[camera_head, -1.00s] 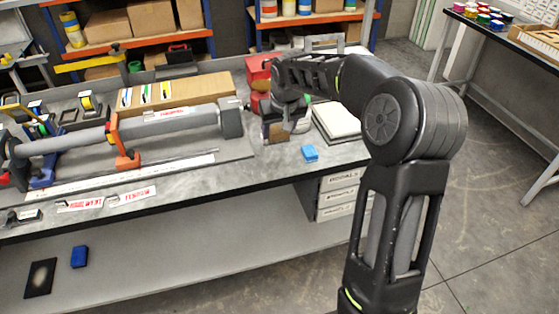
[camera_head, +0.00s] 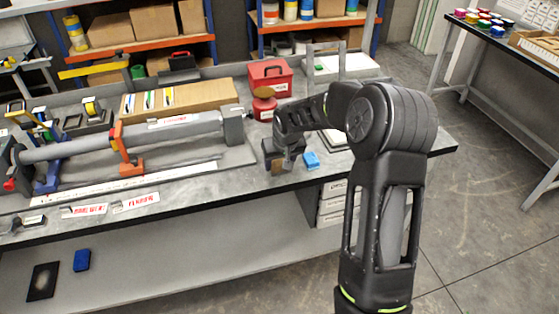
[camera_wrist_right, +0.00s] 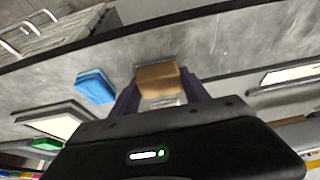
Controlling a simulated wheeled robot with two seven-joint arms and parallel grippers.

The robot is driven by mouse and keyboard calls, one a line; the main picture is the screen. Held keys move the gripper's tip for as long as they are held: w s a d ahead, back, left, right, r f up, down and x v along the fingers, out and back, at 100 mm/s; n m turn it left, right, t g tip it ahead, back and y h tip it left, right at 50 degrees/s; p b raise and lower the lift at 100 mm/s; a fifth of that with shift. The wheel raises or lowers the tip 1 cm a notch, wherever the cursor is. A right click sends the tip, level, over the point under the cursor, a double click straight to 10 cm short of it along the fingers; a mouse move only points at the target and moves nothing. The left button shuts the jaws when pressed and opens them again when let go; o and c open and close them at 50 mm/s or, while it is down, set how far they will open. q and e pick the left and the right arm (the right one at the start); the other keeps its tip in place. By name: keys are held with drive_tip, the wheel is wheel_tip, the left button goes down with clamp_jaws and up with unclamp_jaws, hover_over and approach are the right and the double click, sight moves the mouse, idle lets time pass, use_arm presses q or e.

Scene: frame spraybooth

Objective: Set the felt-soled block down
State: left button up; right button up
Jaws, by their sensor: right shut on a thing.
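The block (camera_wrist_right: 158,80) shows in the right wrist view as a tan piece with a grey strip along its far side, held between the two fingers. My right gripper (camera_head: 284,160) is shut on it, low over the front part of the grey workbench (camera_head: 215,192), just left of a blue sponge-like block. In the head view the gripper mostly hides the held block. I cannot tell whether its underside touches the bench. My left gripper is not in view.
The blue sponge-like block (camera_head: 311,160) lies close to the right of the gripper. A long grey tube (camera_head: 175,133) on supports lies to the left. Bare bench lies left of the gripper.

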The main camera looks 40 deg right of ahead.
drive_tip(key=shift+f, duration=0.2)
drive_tip(key=o, duration=1.2)
drive_tip(key=shift+r, duration=0.1)
drive_tip(key=shift+r, duration=0.2)
drive_tip(key=shift+s+r, duration=0.1)
drive_tip(key=shift+r, duration=0.1)
drive_tip(key=b+v, duration=0.2)
drive_tip(key=v, duration=0.9)
drive_tip(key=shift+s+a+r+b, duration=0.1)
drive_tip(key=shift+s+r+b, duration=0.05)
drive_tip(key=shift+b, duration=0.15)
